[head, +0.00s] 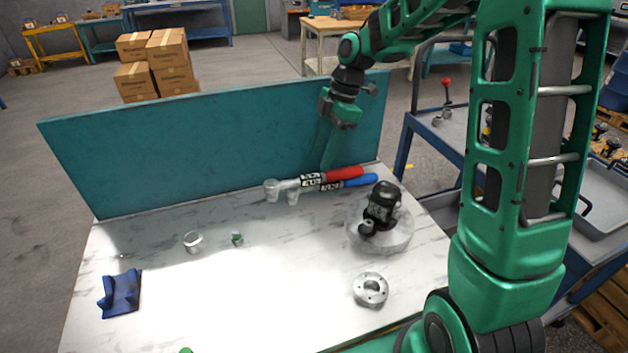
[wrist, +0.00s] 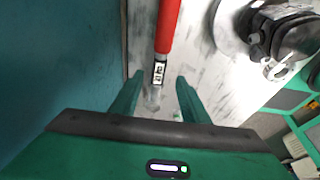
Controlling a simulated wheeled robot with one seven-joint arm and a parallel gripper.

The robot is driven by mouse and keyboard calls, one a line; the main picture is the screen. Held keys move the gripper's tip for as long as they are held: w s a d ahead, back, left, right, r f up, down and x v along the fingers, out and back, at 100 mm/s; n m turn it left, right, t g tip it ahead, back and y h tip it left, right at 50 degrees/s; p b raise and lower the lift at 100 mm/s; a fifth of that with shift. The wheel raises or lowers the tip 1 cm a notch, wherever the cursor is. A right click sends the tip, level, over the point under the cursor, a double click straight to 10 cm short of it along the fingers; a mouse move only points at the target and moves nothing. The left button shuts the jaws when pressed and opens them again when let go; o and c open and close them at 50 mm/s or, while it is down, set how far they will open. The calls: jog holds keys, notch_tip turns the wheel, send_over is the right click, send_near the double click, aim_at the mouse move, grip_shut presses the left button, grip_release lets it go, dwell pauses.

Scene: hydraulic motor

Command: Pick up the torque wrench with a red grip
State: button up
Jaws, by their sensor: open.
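The torque wrench with a red grip (head: 345,173) lies at the back of the white table, close to the teal back panel. A second wrench with a blue grip (head: 358,180) lies just in front of it, nearly parallel. In the wrist view the red grip (wrist: 168,22) runs down to a black-and-white label and a clear shaft between the fingers. My gripper (wrist: 157,92) is open and empty, with a finger on either side of the wrench's line. In the head view my gripper (head: 325,145) hangs above the wrenches by the panel; its fingertips are hard to make out.
The teal panel (head: 200,145) stands along the table's back edge. A black motor part on a clear round base (head: 380,235) stands at right, with a metal flange ring (head: 370,289) in front. A blue bracket (head: 121,293) lies at left. The table's middle front is clear.

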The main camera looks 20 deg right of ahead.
aim_at(315, 175)
jog(key=shift+d+x, duration=0.15)
jog(key=shift+x, duration=1.4)
jog(key=shift+d+x, duration=0.1)
jog(key=shift+x, duration=1.45)
jog(key=shift+w, duration=0.15)
grip_shut()
